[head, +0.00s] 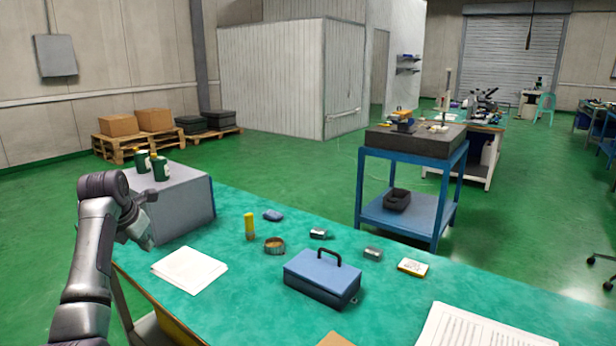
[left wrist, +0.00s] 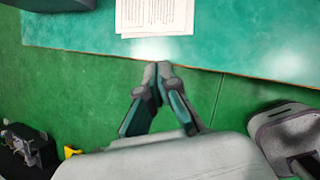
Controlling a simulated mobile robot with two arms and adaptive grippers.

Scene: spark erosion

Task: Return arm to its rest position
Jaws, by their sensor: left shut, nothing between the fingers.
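My left arm comes in from the left of the head view and is bent, with its gripper (head: 143,238) beside the table's left end, near the grey box. In the left wrist view the left gripper (left wrist: 157,68) is shut with its fingertips together and nothing between them. It points toward the near edge of the green tabletop (left wrist: 230,45), over the green floor. My right gripper is not in either view.
The green table (head: 240,300) bears a grey box (head: 185,208), papers (head: 190,269), a blue case (head: 320,278), a yellow cylinder (head: 249,227), a brown ring (head: 274,245) and small items. A blue-framed stand (head: 412,210) is behind. Open floor (head: 290,180) lies beyond the table.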

